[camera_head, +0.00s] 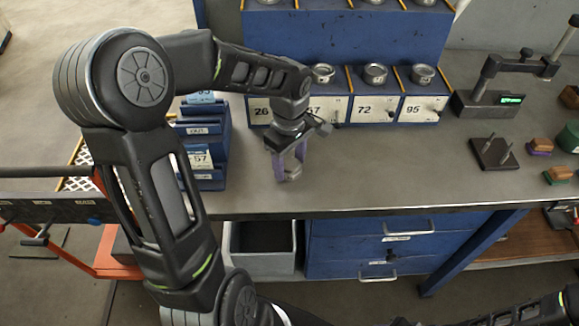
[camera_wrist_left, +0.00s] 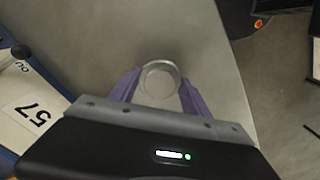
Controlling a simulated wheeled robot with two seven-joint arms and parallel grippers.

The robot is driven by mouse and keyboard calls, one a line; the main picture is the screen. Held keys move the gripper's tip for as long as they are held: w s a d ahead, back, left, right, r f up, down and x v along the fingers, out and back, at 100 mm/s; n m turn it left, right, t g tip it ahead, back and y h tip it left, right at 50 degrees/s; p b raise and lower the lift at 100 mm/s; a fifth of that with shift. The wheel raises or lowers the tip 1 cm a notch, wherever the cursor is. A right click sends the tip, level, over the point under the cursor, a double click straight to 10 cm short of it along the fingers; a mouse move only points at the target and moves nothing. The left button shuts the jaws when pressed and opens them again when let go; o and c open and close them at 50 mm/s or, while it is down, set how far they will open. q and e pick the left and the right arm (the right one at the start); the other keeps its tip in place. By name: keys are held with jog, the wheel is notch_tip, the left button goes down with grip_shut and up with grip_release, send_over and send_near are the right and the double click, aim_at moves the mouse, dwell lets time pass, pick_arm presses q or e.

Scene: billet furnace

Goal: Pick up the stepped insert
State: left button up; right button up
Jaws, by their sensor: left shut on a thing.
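My left gripper (camera_head: 287,168) is over the grey bench top, in front of the numbered blue boxes. Its purple fingers are shut on a round, silver metal piece, the stepped insert (camera_head: 293,174). In the left wrist view the insert (camera_wrist_left: 159,80) shows from above as a bright ring with a flat grey middle, between the two fingertips of the left gripper (camera_wrist_left: 160,88). Its lower part is hidden, and I cannot tell whether it touches the bench. Of my right side only dark arm parts show at the bottom right; the gripper is out of view.
Similar metal pieces (camera_head: 375,73) stand on the blue box row (camera_head: 390,84) behind. Blue bins (camera_head: 203,150) stand left of the gripper. A gauge stand (camera_head: 490,103) and a dark pin block (camera_head: 494,153) are to the right. The bench between is clear.

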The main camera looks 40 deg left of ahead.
aim_at(289, 163)
pick_arm(q)
grip_shut()
jog(key=shift+r, duration=0.1)
jog(key=shift+w+r, duration=0.1)
jog(key=shift+r, duration=0.05)
notch_tip(289, 163, up, 10)
jog(key=b, duration=0.1)
jog(key=shift+f, duration=0.2)
dwell(0.9)
